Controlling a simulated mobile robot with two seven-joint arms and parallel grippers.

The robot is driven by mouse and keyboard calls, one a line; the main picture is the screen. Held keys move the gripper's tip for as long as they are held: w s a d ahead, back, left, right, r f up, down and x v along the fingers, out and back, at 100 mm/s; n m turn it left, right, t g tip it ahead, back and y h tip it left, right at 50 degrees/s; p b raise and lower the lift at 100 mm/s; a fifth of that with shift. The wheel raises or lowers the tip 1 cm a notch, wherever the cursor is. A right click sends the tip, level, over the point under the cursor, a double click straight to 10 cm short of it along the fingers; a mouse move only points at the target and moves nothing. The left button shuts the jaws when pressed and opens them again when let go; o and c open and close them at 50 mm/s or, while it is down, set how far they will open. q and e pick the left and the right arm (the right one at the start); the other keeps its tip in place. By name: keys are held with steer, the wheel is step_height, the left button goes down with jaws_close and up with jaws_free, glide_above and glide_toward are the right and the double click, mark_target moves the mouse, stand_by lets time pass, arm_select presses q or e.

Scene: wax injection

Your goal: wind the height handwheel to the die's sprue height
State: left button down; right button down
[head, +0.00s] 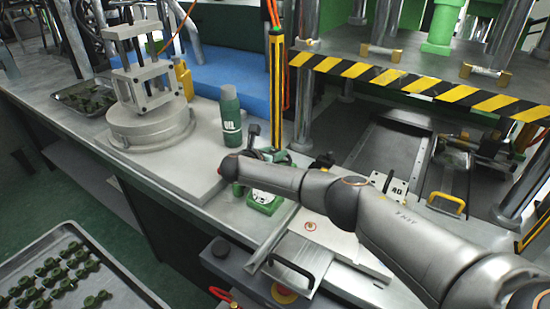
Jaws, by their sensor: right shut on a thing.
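My right arm comes in from the right and reaches to the middle of the bench. My right gripper (262,153) is at its end, low over a small green unit (264,203) with a white dial face. The gripper is shut on the height handwheel, which is mostly hidden behind my wrist and the fingers, so its angle cannot be read. A dark upright post (253,134) stands just behind the gripper. I cannot pick out the die or its sprue with certainty. My left gripper is out of view.
A green bottle (230,116) stands close behind my gripper. A round metal pot with a frame (149,128) is to the left. A striped press guard (420,85) crosses the right. A tray of green parts (68,275) is front left. An emergency button (285,293) is in front.

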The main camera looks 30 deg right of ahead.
steer(key=shift+d+m+g+h+b, duration=0.1)
steer(key=shift+m+g+h+b, duration=0.3)
steer(key=shift+b, duration=0.05)
steer(key=shift+r, duration=0.15)
steer(key=shift+c, duration=2.4)
jaws_free()
steer(key=shift+a, duration=0.3)
steer(key=p+v, duration=0.1)
steer(key=v, duration=1.1)
steer(key=shift+p, duration=0.3)
steer(key=shift+s+d, duration=0.1)
